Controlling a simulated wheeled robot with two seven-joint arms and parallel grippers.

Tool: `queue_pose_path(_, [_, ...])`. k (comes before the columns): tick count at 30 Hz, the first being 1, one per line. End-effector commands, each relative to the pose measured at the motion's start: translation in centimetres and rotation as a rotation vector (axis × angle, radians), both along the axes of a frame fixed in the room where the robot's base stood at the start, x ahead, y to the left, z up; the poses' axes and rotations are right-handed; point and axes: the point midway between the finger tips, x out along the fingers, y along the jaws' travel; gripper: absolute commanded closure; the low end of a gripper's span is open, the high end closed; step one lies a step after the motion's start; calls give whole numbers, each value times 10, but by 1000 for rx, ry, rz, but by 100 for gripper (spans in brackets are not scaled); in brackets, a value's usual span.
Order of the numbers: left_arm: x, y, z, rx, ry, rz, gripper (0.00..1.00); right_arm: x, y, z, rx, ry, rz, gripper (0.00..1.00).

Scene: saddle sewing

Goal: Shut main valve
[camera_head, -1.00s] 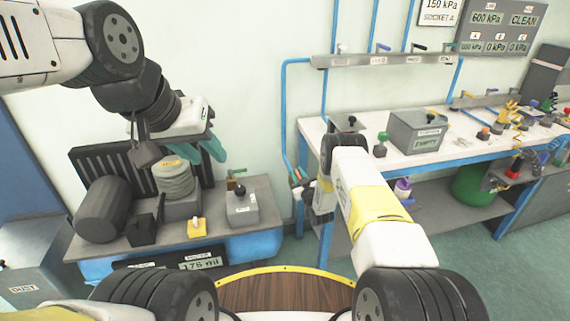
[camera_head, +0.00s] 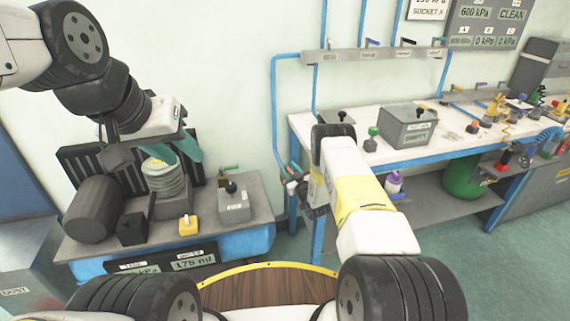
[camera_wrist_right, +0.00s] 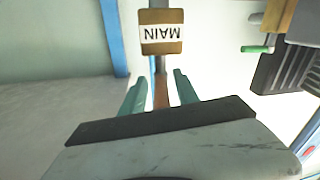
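A tag reading MAIN (camera_wrist_right: 161,31) shows upside down in the right wrist view, on a grey stem. A brown bar (camera_wrist_right: 161,92), apparently the main valve's handle, runs below it. My right gripper (camera_wrist_right: 160,94) is open, with teal fingers on either side of the bar and gaps showing. In the head view my right gripper (camera_head: 298,186) is beside the lower end of the blue wall pipe (camera_head: 277,110), left of the workbench. The valve is small there and partly hidden by the gripper. My left gripper (camera_head: 178,151) hangs over the left bench; its finger gap is unclear.
The left bench (camera_head: 258,200) holds a dark cylinder (camera_head: 95,209), a ribbed grey stack (camera_head: 163,178) and a grey box with a black knob (camera_head: 236,205). The white workbench (camera_head: 465,140) stands right.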

Motion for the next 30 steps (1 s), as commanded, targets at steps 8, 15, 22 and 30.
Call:
queue_pose_path(8, [0, 0, 0, 0, 0, 0, 64, -22, 2, 32, 0, 5, -1, 63])
queue_pose_path(15, [0, 0, 0, 0, 0, 0, 64, -81, 9, 38, 0, 3, -1, 63])
queue_pose_path(22, [0, 0, 0, 0, 0, 0, 64, -131, 15, 42, -1, 3, -1, 63])
queue_pose_path(30, [0, 0, 0, 0, 0, 0, 64, -157, 19, 46, -1, -1, -1, 63])
